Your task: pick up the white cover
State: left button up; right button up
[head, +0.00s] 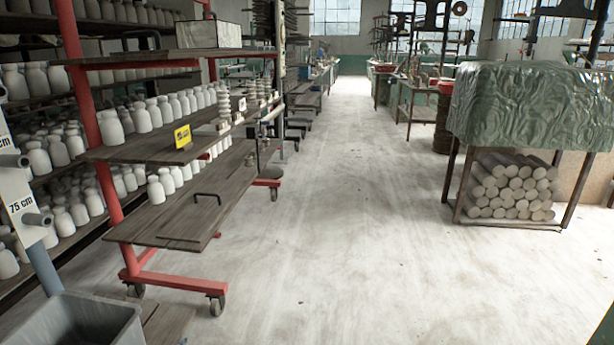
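I cannot clearly make out a white cover. A pale, flat-topped, box-like item (209,36) stands on the top board of the red-framed rack at the upper left; I cannot tell if it is a cover. A green wrinkled sheet (545,103) drapes over a stand at the right, but it is not white. Neither of my grippers is in the head view.
The red-framed rack (175,283) on wheels holds white bottles (142,120) and a yellow sign (182,136). A grey bin (75,318) is at the lower left, below a post marked 75 cm (22,205). Stacked clay rolls (510,187) lie at right. The middle floor is clear.

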aim_at(205, 33)
jog(key=i+u, duration=0.15)
jog(key=i, duration=0.35)
jog(key=i+l+u, duration=0.15)
jog(key=i, duration=0.35)
jog(key=i+l+u, duration=0.1)
jog(key=i, duration=0.4)
jog(key=l, duration=0.1)
